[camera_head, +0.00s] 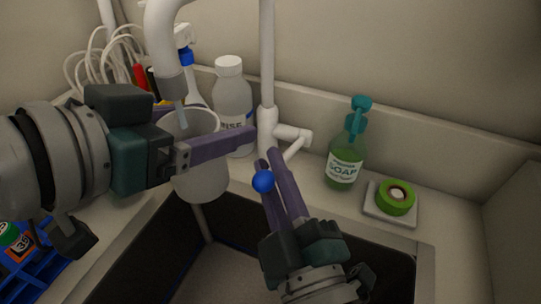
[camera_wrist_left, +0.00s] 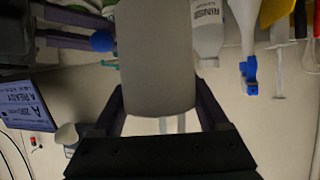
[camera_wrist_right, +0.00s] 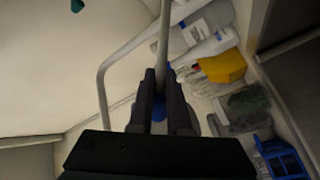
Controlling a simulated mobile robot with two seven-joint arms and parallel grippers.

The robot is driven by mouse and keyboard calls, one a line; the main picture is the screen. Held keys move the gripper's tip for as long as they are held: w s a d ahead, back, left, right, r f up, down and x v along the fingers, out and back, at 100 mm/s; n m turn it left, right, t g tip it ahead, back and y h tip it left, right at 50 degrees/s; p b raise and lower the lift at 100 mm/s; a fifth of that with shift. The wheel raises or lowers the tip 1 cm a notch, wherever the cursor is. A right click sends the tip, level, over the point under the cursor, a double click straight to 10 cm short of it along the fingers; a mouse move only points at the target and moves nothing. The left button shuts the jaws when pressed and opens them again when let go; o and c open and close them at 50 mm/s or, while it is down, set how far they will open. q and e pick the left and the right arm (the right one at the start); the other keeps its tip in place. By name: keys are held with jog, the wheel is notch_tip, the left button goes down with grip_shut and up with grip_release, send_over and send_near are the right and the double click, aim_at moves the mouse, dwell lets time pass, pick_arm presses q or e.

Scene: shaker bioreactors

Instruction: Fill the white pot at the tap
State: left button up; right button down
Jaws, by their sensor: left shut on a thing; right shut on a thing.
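The white pot (camera_head: 201,180) is upright under the spout of the white tap (camera_head: 173,85). My left gripper (camera_head: 216,138) is shut on it, one finger on each side, and the pot (camera_wrist_left: 158,60) fills the middle of the left wrist view. A thin pale stream, seemingly water, runs from the spout into the pot; the level inside is hidden. My right gripper (camera_head: 268,158) is shut beside the tap's column, at the tap's lever (camera_head: 294,147). A blue ball (camera_head: 263,181) shows between its fingers, seemingly the lever's knob; it also shows in the right wrist view (camera_wrist_right: 158,108).
A rinse bottle (camera_head: 231,95) stands behind the pot. A green soap bottle (camera_head: 346,160) and a green roll (camera_head: 396,198) on a white plate stand at the right. The dark sink (camera_head: 160,250) lies below. A blue rack (camera_head: 38,272) is at the lower left.

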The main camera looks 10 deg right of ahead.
jog(key=c, duration=0.9)
grip_release()
jog(key=shift+a, duration=0.2)
jog(key=shift+o, duration=0.2)
jog(key=shift+s+d, duration=0.1)
jog(key=shift+s+f, duration=0.1)
jog(key=shift+s, duration=0.2)
jog(key=s+f, duration=0.1)
jog(key=s, duration=1)
jog(key=shift+d, duration=0.3)
jog(key=shift+s, duration=0.1)
